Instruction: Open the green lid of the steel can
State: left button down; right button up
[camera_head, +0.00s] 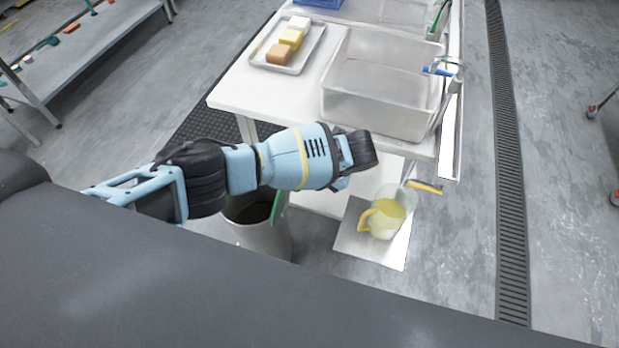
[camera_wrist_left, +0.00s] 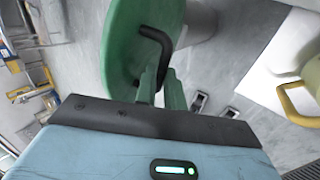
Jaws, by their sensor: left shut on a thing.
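The steel can (camera_head: 263,238) stands on the floor below my left arm in the head view, its dark mouth partly uncovered. Its green lid (camera_head: 280,203) shows as a narrow, steeply tilted strip at the can's right side, partly hidden by my arm. In the left wrist view the lid (camera_wrist_left: 120,45) fills the upper middle, with a black bent handle (camera_wrist_left: 157,38) on its face. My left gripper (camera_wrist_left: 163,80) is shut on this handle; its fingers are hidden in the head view. A grey piece of the can (camera_wrist_left: 202,22) shows behind the lid. My right gripper is not in view.
A glass jug (camera_head: 388,212) with yellow contents stands on a pale board (camera_head: 350,243) right of the can. A white table (camera_head: 232,97) with a clear tub (camera_head: 375,108) and a tray of blocks (camera_head: 264,50) is beyond my arm.

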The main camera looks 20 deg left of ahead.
pick_arm(q)
jog(key=shift+s+a+f, duration=0.3)
jog(key=shift+a+f, duration=0.05)
jog(key=shift+f, duration=0.2)
jog(key=c, duration=1.7)
grip_release()
jog(key=shift+c, duration=0.2)
jog(key=shift+o, duration=1.3)
jog(key=shift+w+r, duration=0.1)
jog(key=shift+w, duration=0.1)
jog(key=v, duration=0.8)
jog(key=shift+d, duration=0.1)
